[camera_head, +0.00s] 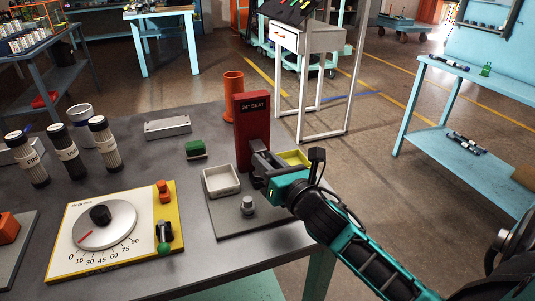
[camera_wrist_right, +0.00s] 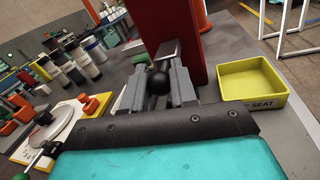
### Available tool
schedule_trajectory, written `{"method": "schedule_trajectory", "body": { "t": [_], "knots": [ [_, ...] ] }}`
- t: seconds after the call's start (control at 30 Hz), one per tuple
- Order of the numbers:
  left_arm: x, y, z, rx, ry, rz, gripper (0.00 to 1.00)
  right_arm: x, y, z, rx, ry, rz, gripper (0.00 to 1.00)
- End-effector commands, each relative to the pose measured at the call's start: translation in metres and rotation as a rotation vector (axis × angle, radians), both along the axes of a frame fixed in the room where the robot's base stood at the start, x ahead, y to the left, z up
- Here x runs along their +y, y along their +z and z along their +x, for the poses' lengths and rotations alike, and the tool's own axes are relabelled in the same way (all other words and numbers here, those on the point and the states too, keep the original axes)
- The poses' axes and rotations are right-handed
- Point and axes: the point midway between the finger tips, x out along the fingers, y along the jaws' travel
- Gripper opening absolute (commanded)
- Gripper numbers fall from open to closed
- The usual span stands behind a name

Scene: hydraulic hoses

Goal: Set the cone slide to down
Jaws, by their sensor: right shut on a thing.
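A red upright block (camera_head: 252,130) labelled "24° SEAT" stands on a grey base plate (camera_head: 262,222) on the bench. I take it to be the body of the cone slide. It also shows in the right wrist view (camera_wrist_right: 180,25), close in front of the jaws. My right gripper (camera_head: 262,170) reaches the lower front of this block from the right. In the right wrist view the gripper (camera_wrist_right: 157,85) is shut on a dark round knob (camera_wrist_right: 158,79) between its fingers. The fingers hide most of the slide, so its height is unclear. My left gripper is not in view.
A dial panel (camera_head: 78,267), a green block (camera_head: 195,147), an orange cylinder (camera_head: 233,85) and several labelled bottles (camera_head: 71,164) share the bench.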

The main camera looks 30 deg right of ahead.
Motion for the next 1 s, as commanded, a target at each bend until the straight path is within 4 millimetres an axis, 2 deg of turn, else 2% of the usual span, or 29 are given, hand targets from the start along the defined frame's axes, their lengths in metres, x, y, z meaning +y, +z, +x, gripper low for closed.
{"method": "schedule_trajectory", "body": {
  "t": [0.03, 0.33, 0.37, 0.57, 0.83, 1.0],
  "knots": [
    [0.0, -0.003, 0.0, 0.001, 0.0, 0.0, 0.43, 0.0, -0.006, 0.0, 0.004, -0.001, 0.0, 0.0],
    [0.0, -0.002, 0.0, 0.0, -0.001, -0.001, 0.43, 0.0, -0.006, 0.0, 0.005, -0.001, 0.001, 0.0],
    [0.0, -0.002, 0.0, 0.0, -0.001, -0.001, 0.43, 0.0, -0.005, 0.0, 0.004, -0.001, 0.001, 0.3],
    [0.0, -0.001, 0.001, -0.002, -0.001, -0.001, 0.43, 0.0, -0.005, 0.0, 0.003, 0.0, 0.001, 0.49],
    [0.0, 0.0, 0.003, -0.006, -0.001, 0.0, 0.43, 0.0, -0.005, -0.001, 0.002, -0.001, 0.001, 0.5],
    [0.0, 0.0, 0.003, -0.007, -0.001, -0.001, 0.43, 0.001, -0.006, -0.014, 0.005, 0.0, 0.002, 0.5]
  ]
}}
